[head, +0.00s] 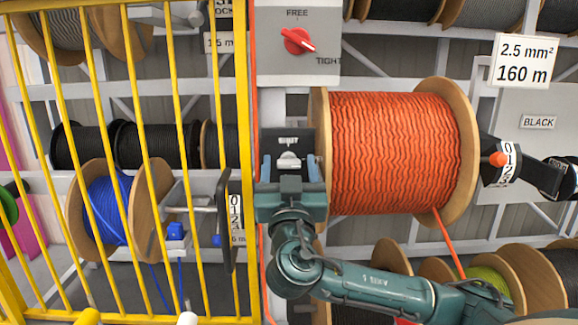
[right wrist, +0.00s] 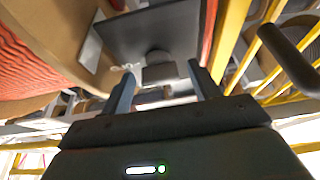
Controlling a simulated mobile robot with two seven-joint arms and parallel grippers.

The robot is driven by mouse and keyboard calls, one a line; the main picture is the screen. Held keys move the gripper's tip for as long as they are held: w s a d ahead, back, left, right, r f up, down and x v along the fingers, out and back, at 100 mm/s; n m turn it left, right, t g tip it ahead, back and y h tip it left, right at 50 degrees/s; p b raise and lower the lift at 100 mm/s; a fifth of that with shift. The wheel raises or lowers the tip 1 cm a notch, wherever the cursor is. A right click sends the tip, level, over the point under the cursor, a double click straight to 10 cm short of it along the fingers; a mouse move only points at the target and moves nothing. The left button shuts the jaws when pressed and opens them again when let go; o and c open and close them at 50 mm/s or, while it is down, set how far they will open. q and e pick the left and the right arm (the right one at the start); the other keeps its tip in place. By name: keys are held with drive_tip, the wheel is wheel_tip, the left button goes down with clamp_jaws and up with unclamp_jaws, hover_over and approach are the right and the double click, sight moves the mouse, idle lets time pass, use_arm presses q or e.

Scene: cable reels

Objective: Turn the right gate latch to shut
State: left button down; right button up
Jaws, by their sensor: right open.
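The right gate latch is a small pale grey knob (head: 289,160) on a dark plate (head: 274,140), just right of the yellow gate's edge post. Small lettering above the knob seems to read SHUT. My right gripper (head: 290,172) is in front of the plate, reaching up from below, and hides its lower part. In the right wrist view the fingers (right wrist: 165,88) stand apart, with a dark block of the latch (right wrist: 158,72) ahead between their tips. I cannot tell whether they touch it. The dark plate (right wrist: 150,32) fills the space beyond. My left gripper is not seen.
The yellow barred gate (head: 246,130) with a dark upright handle (head: 224,220) is left of the gripper. A large orange cable reel (head: 395,150) is close on the right. A red rotary switch (head: 297,41) is above, its pointer toward TIGHT. An orange cable hangs beside the post.

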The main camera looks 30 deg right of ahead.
drive_tip(key=c, duration=1)
drive_tip(key=shift+o, duration=0.2)
drive_tip(key=shift+f, duration=0.1)
